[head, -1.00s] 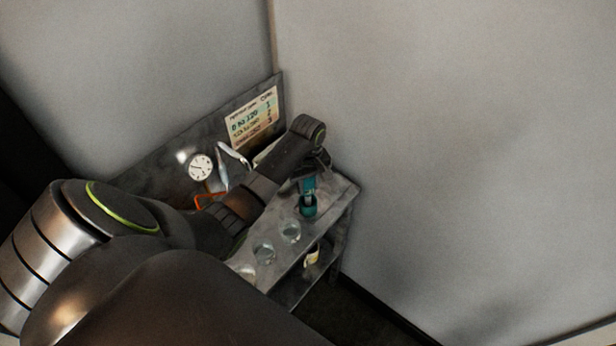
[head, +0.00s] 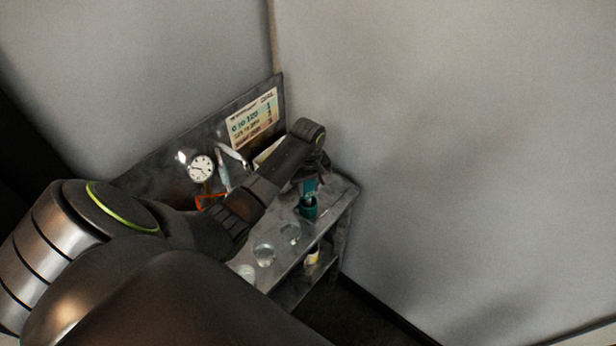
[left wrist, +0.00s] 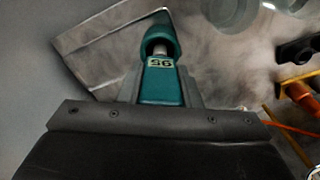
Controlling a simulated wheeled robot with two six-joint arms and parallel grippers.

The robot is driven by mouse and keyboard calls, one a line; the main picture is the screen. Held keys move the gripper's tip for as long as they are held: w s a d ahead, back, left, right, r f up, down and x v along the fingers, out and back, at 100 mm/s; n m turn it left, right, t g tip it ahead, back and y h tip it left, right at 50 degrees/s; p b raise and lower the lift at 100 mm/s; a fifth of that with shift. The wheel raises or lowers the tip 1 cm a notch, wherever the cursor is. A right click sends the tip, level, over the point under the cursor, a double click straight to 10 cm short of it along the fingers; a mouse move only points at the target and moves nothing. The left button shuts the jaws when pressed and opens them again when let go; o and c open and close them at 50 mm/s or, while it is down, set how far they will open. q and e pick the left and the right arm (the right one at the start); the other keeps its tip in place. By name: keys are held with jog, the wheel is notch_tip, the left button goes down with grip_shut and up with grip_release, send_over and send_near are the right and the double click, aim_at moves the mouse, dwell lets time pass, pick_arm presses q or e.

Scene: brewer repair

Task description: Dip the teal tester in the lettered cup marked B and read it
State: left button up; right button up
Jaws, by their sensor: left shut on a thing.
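The teal tester (head: 309,188) is upright in my left gripper (head: 311,174), near the right end of the metal bench top. In the left wrist view the tester (left wrist: 160,88) sits between the fingers of the gripper (left wrist: 160,95). Its small display shows two characters, seen inverted and hard to read. Its pale stem goes into a teal round holder (left wrist: 160,38), which also shows in the head view (head: 308,208). Clear cups stand in a row: one nearest the holder (head: 290,234), one in the middle (head: 264,254), one at the front (head: 245,272). Their letters are not readable. My right gripper is not in view.
A white dial gauge (head: 201,168) and a printed chart (head: 253,118) are at the back panel. Orange parts (head: 209,201) lie behind my left arm. A lower shelf holds a small yellow-and-white bottle (head: 313,256). Walls close in behind and right.

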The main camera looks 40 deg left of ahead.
pick_arm(q)
jog(key=shift+f, duration=0.1)
dwell(0.3)
jog(key=o, duration=1.1)
jog(key=shift+o, duration=0.3)
jog(key=o, duration=0.5)
jog(key=shift+r, duration=3.5)
